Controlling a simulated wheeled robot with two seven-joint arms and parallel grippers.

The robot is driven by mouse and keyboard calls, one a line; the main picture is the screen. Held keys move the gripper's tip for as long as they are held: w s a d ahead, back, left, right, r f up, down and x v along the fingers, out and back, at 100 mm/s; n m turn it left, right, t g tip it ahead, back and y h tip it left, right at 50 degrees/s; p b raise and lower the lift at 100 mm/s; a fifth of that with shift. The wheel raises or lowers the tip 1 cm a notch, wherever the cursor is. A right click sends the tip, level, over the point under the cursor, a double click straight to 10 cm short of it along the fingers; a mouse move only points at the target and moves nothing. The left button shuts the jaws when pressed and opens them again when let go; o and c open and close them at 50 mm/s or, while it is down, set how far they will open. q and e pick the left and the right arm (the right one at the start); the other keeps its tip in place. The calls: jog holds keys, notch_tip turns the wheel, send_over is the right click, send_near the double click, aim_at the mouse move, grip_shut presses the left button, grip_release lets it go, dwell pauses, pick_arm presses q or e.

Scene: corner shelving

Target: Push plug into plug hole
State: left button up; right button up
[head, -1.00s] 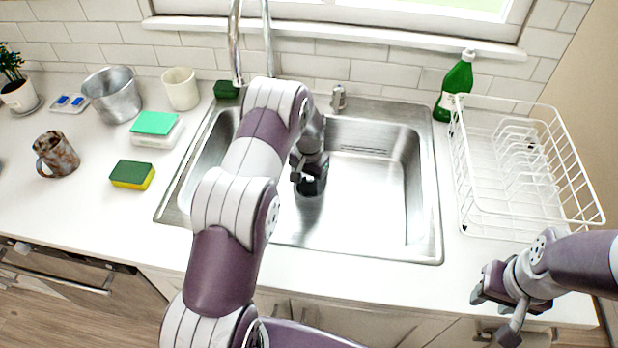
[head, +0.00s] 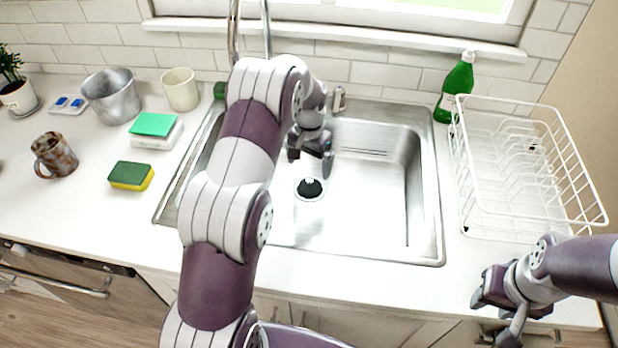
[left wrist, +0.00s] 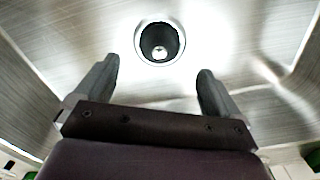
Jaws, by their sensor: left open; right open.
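The black plug (head: 309,187) sits at the plug hole in the floor of the steel sink, with a small light knob at its centre. In the left wrist view the black plug (left wrist: 160,42) appears inside the bright metal ring of the plug hole (left wrist: 139,40). My left gripper (head: 312,158) is open and empty above the sink floor, behind the plug in the head view. In the left wrist view its two fingers (left wrist: 157,85) are spread apart, short of the plug. My right gripper (head: 492,310) is open and empty at the counter's front edge, lower right.
The sink's rim (head: 432,190) surrounds the basin. A white dish rack (head: 525,235) and green bottle (head: 457,88) stand right. A sponge (head: 131,176), mug (head: 55,156), metal pot (head: 112,97) and white cup (head: 180,90) stand left.

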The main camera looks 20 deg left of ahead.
aim_at(310, 182)
pick_arm(q)
jog(key=s+d+r, duration=0.3)
jog(key=s+r, duration=0.2)
jog(key=r, duration=0.2)
pick_arm(e)
jog(key=shift+w+f, duration=0.2)
pick_arm(q)
jog(key=shift+n+t, duration=0.7)
jog(key=s+d, duration=0.1)
jog(key=s, duration=0.5)
jog(key=s+d+r, duration=0.1)
jog(key=s+d, duration=0.1)
jog(key=s, duration=0.4)
jog(key=s+d, duration=0.1)
jog(key=s, duration=0.5)
jog(key=shift+s+d+r, duration=0.3)
jog(key=shift+d+r, duration=0.05)
jog(key=shift+d, duration=0.05)
jog(key=shift+s+f, duration=0.1)
jog(key=shift+s, duration=0.15)
pick_arm(e)
jog(key=shift+s, duration=0.15)
pick_arm(q)
jog(key=shift+s, duration=0.1)
